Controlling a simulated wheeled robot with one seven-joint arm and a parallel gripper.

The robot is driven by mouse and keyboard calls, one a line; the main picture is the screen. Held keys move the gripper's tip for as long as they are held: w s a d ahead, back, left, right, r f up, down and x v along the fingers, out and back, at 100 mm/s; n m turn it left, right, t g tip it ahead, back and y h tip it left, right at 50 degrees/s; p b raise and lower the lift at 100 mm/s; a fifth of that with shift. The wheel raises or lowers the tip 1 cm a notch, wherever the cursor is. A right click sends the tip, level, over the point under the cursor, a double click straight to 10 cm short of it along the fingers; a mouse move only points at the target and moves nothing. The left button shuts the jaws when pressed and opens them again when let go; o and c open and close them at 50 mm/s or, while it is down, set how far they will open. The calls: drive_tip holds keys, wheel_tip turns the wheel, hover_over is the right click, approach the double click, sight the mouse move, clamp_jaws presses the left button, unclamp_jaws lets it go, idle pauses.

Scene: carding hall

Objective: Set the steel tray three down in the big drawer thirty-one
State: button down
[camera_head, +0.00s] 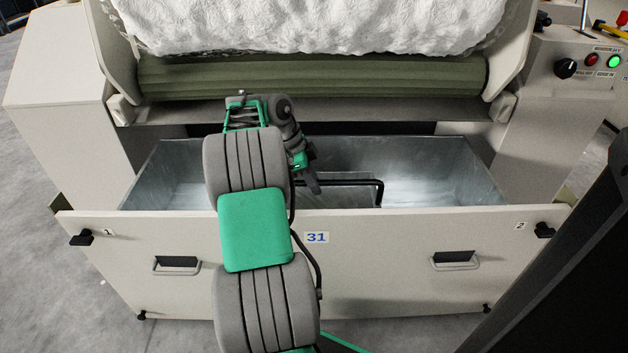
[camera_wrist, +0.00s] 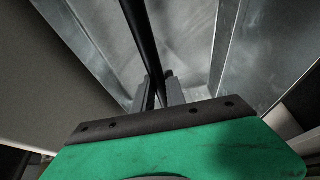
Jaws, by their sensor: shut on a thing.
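The big drawer (camera_head: 400,240), marked 31, is pulled open and has a grey metal interior. My gripper (camera_head: 313,187) is down inside it, left of the middle and behind the front panel. It is shut on a black bar handle (camera_head: 345,183), which also shows running between the fingers (camera_wrist: 160,92) in the wrist view. The handle appears to belong to the steel tray (camera_wrist: 188,45), whose grey metal surface lies below the fingers. In the head view the tray is mostly hidden by my arm and the front panel. I cannot tell whether it touches the drawer floor.
A green roller (camera_head: 310,77) and a white fibre mass (camera_head: 320,25) are close above the drawer's back. The drawer front has two handle slots (camera_head: 455,259) and black corner knobs (camera_head: 82,237). A control panel (camera_head: 590,65) is at the upper right. The drawer's right part looks empty.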

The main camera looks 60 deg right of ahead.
drive_tip(key=shift+f, duration=3.5)
drive_tip(key=c, duration=1.3)
unclamp_jaws()
